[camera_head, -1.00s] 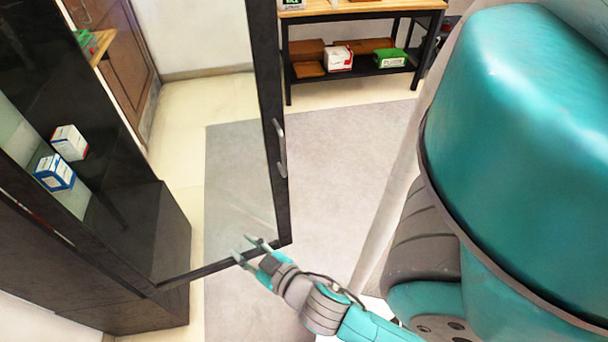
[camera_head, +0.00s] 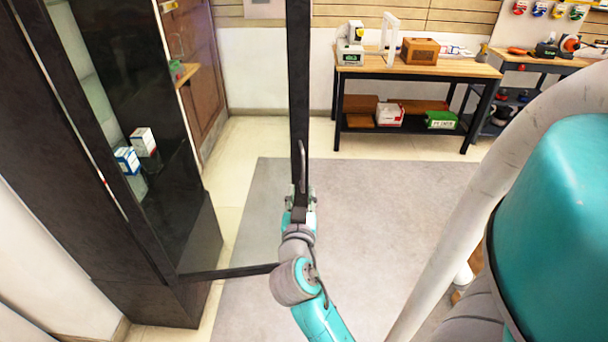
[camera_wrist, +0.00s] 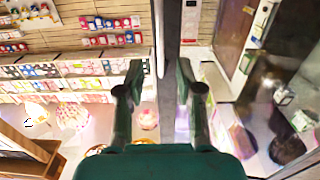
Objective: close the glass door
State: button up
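The glass door (camera_head: 299,90) stands open from the dark cabinet (camera_head: 75,170), with a black frame around clear glass. Its bottom rail (camera_head: 228,272) runs out from the cabinet. A grey upright handle (camera_head: 302,160) is on the door's free edge. My gripper (camera_head: 300,195) is at that edge, around the handle's lower end. In the wrist view, my gripper (camera_wrist: 158,78) has its fingers apart, one on each side of the dark door frame (camera_wrist: 172,45). The handle (camera_wrist: 158,38) shows near the left finger. Whether either finger touches the door is unclear.
Two small boxes (camera_head: 143,141) sit on a cabinet shelf. A wooden-topped workbench (camera_head: 420,68) with boxes stands against the back wall. A grey mat (camera_head: 375,195) covers the floor, with open room right of the door.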

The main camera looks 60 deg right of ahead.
aim_at(303, 173)
jog(key=x, duration=0.8)
jog(key=shift+w+d, duration=0.2)
jog(key=shift+d, duration=0.15)
grip_shut()
